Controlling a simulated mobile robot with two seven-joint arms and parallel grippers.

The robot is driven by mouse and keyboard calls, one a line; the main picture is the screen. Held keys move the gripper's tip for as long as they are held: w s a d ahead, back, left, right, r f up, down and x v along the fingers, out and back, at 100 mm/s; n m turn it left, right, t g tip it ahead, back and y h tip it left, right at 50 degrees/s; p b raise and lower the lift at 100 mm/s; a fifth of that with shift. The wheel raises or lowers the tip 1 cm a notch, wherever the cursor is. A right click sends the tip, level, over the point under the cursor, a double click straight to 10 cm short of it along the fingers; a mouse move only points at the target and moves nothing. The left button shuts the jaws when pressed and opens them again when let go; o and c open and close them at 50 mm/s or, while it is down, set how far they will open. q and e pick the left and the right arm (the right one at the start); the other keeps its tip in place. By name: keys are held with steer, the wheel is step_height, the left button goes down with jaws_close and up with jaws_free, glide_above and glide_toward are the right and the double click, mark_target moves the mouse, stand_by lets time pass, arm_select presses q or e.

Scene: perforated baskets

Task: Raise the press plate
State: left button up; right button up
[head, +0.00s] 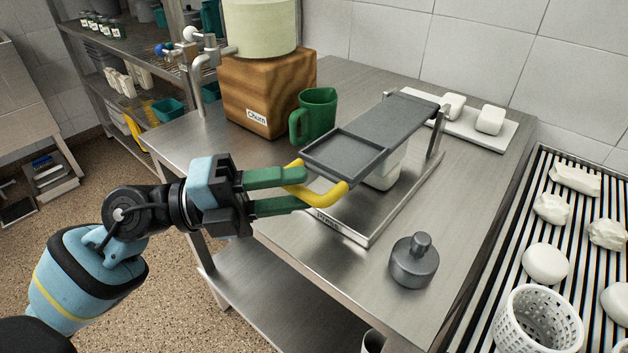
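The press stands on the steel table, with a flat dark grey press plate (395,122) running back to an upright post (437,130). The plate has a shallow rimmed tray (345,153) at its near end and a yellow U-shaped handle (333,194) in front. A white block (385,176) sits under the plate, partly hidden by it. My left gripper (305,190) is at the yellow handle. Its green fingers are apart, one above the other in the picture, with the handle's near bend by their tips; contact is unclear. My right gripper is out of view.
A grey knobbed weight (414,262) is on the table's near right. A white board (465,127) holds white blocks. A slatted rack (500,262) with white lumps and a perforated basket (535,325) is at right.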

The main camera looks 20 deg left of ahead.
mark_target(308, 189)
arm_select(q)
steer(key=shift+x, duration=1.75)
steer(key=shift+s, duration=0.1)
jaws_close()
